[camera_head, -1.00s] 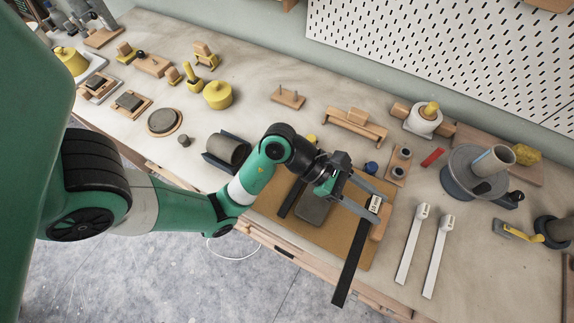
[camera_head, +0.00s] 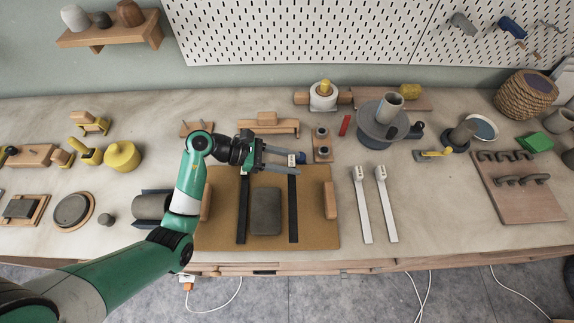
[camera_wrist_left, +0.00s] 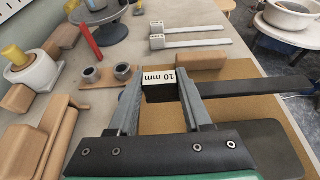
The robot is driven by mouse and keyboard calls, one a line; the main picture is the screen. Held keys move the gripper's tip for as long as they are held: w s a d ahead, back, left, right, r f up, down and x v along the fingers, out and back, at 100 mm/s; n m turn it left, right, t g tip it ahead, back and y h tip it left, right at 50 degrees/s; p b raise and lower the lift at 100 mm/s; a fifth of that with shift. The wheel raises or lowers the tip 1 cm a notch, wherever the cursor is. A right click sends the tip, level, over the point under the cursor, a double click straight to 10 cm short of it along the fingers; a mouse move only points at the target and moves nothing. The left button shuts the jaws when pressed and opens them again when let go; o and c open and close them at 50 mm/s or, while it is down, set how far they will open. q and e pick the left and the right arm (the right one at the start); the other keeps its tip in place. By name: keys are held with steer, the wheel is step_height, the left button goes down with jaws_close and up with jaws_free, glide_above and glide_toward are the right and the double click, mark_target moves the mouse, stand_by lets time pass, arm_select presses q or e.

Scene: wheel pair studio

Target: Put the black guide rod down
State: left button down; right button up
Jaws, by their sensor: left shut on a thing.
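My left gripper (camera_head: 299,165) is shut on the labelled end of a black guide rod (camera_head: 293,210), at the back part of the tan mat (camera_head: 318,236). In the left wrist view the rod (camera_wrist_left: 255,87) runs off to the right, and its white end label (camera_wrist_left: 162,79) reads "10 mm" between the fingertips (camera_wrist_left: 160,90). The rod lies along the right side of a grey slab (camera_head: 265,211), over or on the mat; I cannot tell if it touches. A second black rod (camera_head: 242,207) lies left of the slab. My right gripper is not in view.
Wooden blocks (camera_head: 330,200) sit at the mat's sides. Two white labelled strips (camera_head: 362,205) lie to the right. A wooden holder with two rings (camera_head: 322,148) and a red bar (camera_head: 344,125) stand behind. Bench is clear between the strips and the rack board (camera_head: 525,205).

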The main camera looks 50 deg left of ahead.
arm_select(q)
steer(key=shift+w+a+f, duration=0.1)
steer(key=shift+a+f, duration=0.4)
steer(key=shift+f, duration=0.15)
step_height(320, 180, down, 3)
steer(key=shift+p, duration=0.4)
steer(key=shift+f, duration=0.1)
steer(key=shift+f+b, duration=0.55)
steer(key=shift+b, duration=0.15)
steer(key=shift+c, duration=1.7)
jaws_free()
